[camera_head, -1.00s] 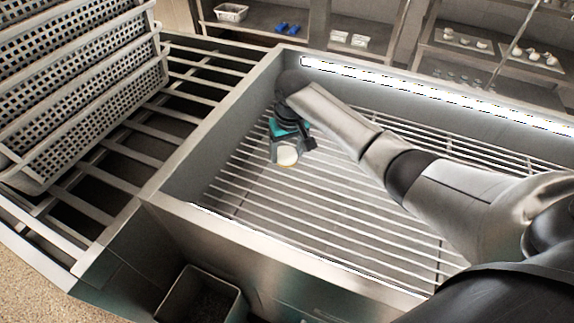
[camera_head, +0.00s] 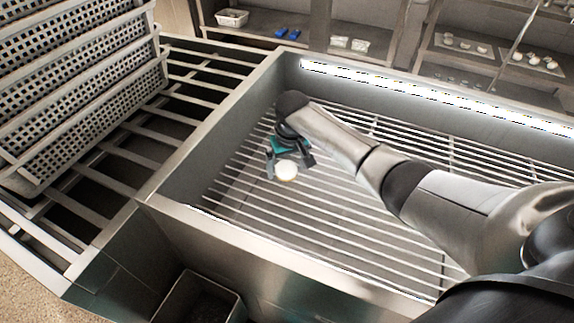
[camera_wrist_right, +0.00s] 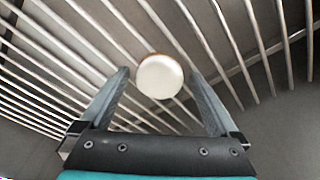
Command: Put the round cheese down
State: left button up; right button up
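The round cheese (camera_head: 287,171) is a small pale disc over the slatted rack in the metal basin. In the right wrist view the cheese (camera_wrist_right: 160,76) sits between and slightly beyond my right fingertips. My right gripper (camera_head: 290,166) is open around it, and the wrist view of the gripper (camera_wrist_right: 159,78) shows a gap on both sides of the cheese. The cheese appears to lie on the slats (camera_wrist_right: 85,60), though its underside is hidden. My left gripper is not in view.
The basin's near wall (camera_head: 230,232) and far wall (camera_head: 420,98) enclose the rack. A stack of perforated baskets (camera_head: 75,85) stands on the rails at the left. Free slats (camera_head: 340,215) lie right of the cheese.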

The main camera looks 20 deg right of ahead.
aim_at(289, 173)
pick_arm(q)
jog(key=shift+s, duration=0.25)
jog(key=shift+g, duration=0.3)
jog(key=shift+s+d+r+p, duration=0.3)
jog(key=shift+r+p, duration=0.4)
jog(key=shift+p, duration=0.05)
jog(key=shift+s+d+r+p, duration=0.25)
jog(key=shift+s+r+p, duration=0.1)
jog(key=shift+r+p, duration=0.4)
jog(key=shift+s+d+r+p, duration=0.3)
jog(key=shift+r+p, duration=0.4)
jog(key=shift+p, duration=0.05)
pick_arm(e)
notch_tip(289, 173, up, 12)
jog(key=s, duration=0.1)
jog(key=shift+s, duration=0.4)
